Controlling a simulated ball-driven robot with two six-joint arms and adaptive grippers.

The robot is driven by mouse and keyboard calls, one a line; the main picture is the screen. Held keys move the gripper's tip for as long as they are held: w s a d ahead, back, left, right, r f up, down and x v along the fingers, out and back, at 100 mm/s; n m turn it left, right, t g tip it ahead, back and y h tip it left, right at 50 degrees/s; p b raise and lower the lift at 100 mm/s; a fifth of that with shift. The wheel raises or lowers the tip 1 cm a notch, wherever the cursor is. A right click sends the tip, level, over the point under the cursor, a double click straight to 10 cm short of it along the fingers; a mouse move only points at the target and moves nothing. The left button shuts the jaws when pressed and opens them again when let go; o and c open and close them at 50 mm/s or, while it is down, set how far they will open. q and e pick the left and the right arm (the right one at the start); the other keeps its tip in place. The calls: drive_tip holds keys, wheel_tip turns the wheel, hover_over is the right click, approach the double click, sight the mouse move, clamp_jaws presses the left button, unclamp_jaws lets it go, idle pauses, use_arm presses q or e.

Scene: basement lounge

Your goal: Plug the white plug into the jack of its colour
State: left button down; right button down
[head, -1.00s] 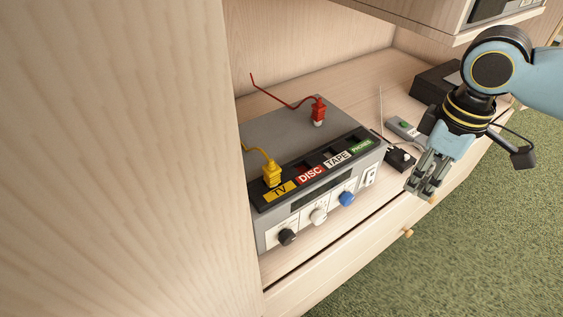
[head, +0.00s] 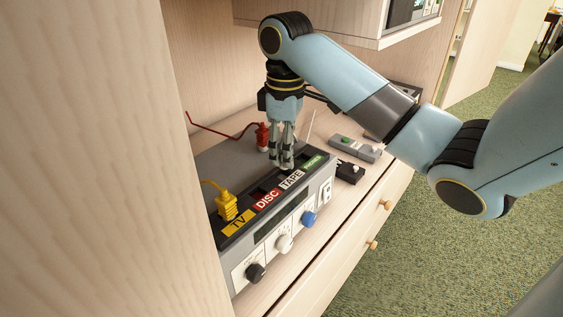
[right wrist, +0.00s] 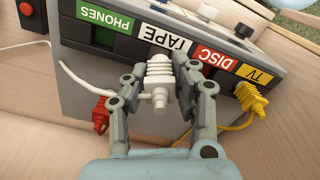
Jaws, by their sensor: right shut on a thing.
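The white plug (right wrist: 158,75) is held between the fingers of my right gripper (right wrist: 160,98) in the right wrist view. It is beside the white TAPE label (right wrist: 166,41); I cannot tell whether its tip is inside a jack. In the head view my right gripper (head: 281,163) points down over the jack strip, by the TAPE label (head: 292,180), and its fingers hide the plug. The grey box (head: 215,163) carries the labelled strip along its top front edge. A white cable (right wrist: 82,84) shows left of the fingers. My left gripper is not in view.
A yellow plug (head: 227,206) stands at the TV label. A red plug (head: 262,137) stands on the box behind the strip. A grey remote-like block (head: 355,147) and a small black block (head: 349,173) lie right of the box. The shelf overhangs behind (head: 330,33).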

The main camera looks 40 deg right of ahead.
drive_tip(key=shift+w, duration=0.4)
wheel_tip(320, 180, down, 4)
drive_tip(key=shift+r+b, duration=0.2)
drive_tip(key=shift+b, duration=0.45)
drive_tip(key=shift+r, duration=0.1)
drive_tip(key=c, duration=1.1)
unclamp_jaws()
drive_tip(key=shift+o, duration=0.2)
